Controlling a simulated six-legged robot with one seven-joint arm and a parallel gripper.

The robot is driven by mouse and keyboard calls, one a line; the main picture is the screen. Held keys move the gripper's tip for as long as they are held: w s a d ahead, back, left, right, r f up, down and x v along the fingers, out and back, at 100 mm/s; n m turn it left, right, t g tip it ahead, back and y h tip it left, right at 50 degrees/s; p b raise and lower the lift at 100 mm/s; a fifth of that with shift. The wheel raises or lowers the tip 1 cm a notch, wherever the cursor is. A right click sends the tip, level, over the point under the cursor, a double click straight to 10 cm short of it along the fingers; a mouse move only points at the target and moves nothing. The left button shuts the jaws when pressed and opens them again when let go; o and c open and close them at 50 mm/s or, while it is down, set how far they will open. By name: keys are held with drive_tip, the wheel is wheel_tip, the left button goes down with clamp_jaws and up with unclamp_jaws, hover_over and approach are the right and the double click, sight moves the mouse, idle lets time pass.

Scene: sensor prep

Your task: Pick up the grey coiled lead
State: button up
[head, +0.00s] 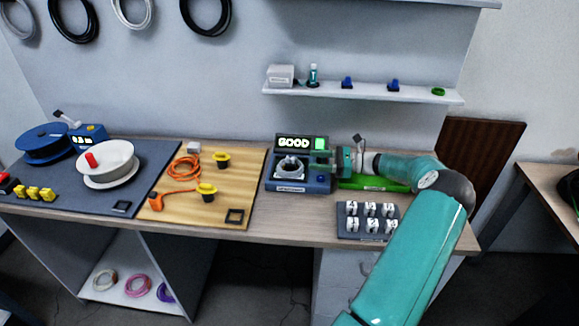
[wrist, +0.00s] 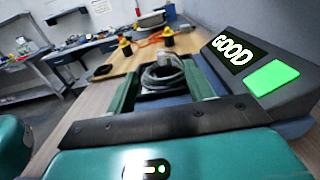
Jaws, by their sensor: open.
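The grey coiled lead (head: 291,167) sits in the black-lined nest of the blue tester (head: 300,187), below a lit screen reading GOOD. In the wrist view the lead (wrist: 163,74) appears between and beyond my two green fingers, with a grey block at its far side. My gripper (head: 325,161) is open and empty, pointing left at the tester from its right side. In the wrist view the open fingers (wrist: 162,88) stand to either side of the coil; whether they touch it I cannot tell.
The screen (wrist: 232,54) and its green panel rise close beside my gripper. A green tray (head: 372,184) lies under my wrist. A dark rack (head: 346,232) of white clips stands in front. A wooden board (head: 232,178) with an orange cable and yellow-black fixtures lies left.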

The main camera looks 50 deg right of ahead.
drive_tip(key=x, duration=0.7)
drive_tip(key=shift+w+a, duration=0.1)
drive_tip(key=shift+w, duration=0.15)
clamp_jaws()
drive_tip(key=shift+r, duration=0.5)
wheel_tip(320, 180, up, 2)
drive_tip(key=shift+r, duration=0.2)
drive_tip(key=s+a+r, duration=0.8)
drive_tip(key=a+r, duration=0.1)
drive_tip(key=a, duration=0.2)
drive_tip(key=shift+s+r, duration=0.25)
